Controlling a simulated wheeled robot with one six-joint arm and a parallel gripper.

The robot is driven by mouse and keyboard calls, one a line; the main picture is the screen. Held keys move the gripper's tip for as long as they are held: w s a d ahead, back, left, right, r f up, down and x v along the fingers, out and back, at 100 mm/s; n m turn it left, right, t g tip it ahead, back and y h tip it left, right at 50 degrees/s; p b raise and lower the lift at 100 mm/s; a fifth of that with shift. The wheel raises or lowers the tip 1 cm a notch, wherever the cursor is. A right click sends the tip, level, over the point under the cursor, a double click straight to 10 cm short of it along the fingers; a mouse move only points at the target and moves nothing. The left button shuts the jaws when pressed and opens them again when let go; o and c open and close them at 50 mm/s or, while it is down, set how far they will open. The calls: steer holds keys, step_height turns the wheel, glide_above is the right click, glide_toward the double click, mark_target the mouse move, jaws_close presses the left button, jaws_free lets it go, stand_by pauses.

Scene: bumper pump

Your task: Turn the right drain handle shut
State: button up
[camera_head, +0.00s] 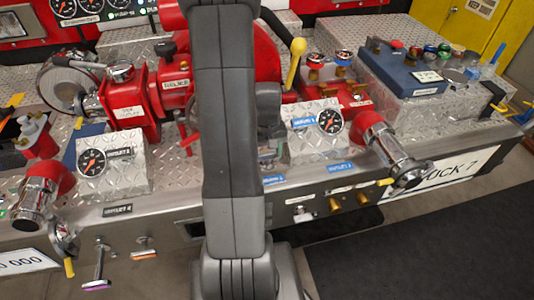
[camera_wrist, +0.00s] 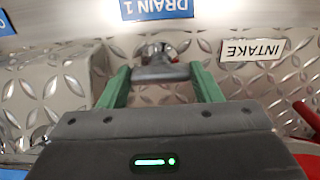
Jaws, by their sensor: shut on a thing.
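In the wrist view my gripper (camera_wrist: 162,74) has its two green fingers on either side of a grey metal handle (camera_wrist: 155,72), shut on it. A short chrome stem (camera_wrist: 154,50) shows just behind the handle. A blue label reading DRAIN 1 (camera_wrist: 157,8) is upside down beyond it, at the top of the view. In the head view my arm stands in front of the middle of the panel and hides the handle and the gripper's fingers. How far the handle is turned is unclear.
A white INTAKE label (camera_wrist: 253,50) is right of the handle on diamond plate. In the head view a gauge box (camera_head: 113,165) stands left of my arm and another gauge box (camera_head: 312,145) right of it. A chrome outlet (camera_head: 402,155) juts out at the right.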

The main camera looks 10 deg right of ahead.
mark_target(267, 154)
stand_by(0.3)
steer(key=o, duration=1)
step_height(267, 154, up, 14)
steer(key=shift+f, duration=0.2)
step_height(267, 154, down, 14)
steer(key=shift+r, duration=0.15)
stand_by(0.5)
